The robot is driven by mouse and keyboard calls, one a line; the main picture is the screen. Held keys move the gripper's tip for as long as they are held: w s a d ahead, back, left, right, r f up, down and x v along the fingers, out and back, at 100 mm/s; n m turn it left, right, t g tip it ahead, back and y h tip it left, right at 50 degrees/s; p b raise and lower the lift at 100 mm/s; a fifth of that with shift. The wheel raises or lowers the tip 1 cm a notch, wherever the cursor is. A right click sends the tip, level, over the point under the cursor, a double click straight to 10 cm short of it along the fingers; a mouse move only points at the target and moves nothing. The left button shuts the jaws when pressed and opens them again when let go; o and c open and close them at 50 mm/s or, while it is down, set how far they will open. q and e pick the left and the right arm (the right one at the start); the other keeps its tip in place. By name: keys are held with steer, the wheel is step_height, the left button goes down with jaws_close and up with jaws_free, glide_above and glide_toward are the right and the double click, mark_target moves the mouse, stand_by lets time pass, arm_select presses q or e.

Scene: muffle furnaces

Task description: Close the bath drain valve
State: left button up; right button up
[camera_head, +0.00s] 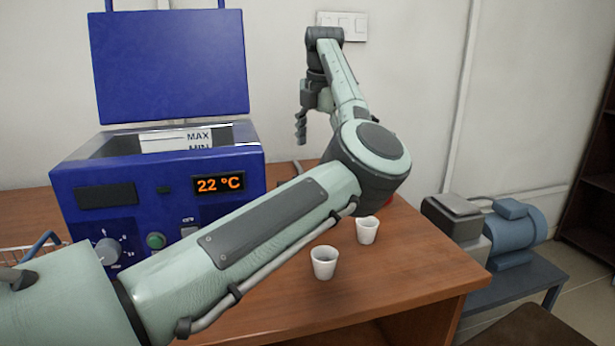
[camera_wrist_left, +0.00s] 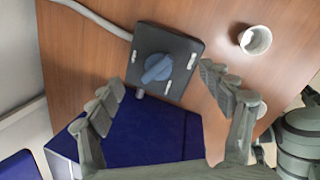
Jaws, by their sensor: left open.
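The blue water bath (camera_head: 150,60) has its lid raised, and its display reads 22 °C. It also shows at the bottom of the left wrist view (camera_wrist_left: 145,135). Beside it in that view is a dark valve box (camera_wrist_left: 185,48) with a blue-grey knob (camera_wrist_left: 157,68), its handle lying diagonally, and a few pale marks. My left gripper (camera_wrist_left: 160,88) is open and empty; the knob shows between and beyond its fingers, apart from them. In the head view my left gripper (camera_head: 300,130) hangs behind the bath's right side. My arm and the bath hide the valve there. My right gripper is not in view.
Two white cups (camera_head: 324,262) (camera_head: 367,230) stand on the wooden table (camera_head: 420,270); one cup shows in the left wrist view (camera_wrist_left: 255,40). A grey hose (camera_wrist_left: 95,17) runs from the valve box. A blue motor-like machine (camera_head: 515,230) stands right of the table.

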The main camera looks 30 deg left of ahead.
arm_select(q)
steer(key=a+f+n, duration=0.1)
steer(key=f+n, duration=0.1)
steer(key=f+n+t, duration=0.1)
steer(key=f+n, duration=0.1)
steer(key=s+a+f+n+t, duration=0.1)
steer(key=f+n, duration=0.1)
steer(key=shift+s+a+f, duration=0.1)
steer(key=shift+a+f, duration=0.25)
steer(key=shift+f, duration=0.2)
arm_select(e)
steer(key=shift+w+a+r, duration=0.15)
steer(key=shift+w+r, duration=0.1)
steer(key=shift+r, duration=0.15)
arm_select(q)
steer(key=shift+c, duration=1.2)
steer(key=c, duration=0.9)
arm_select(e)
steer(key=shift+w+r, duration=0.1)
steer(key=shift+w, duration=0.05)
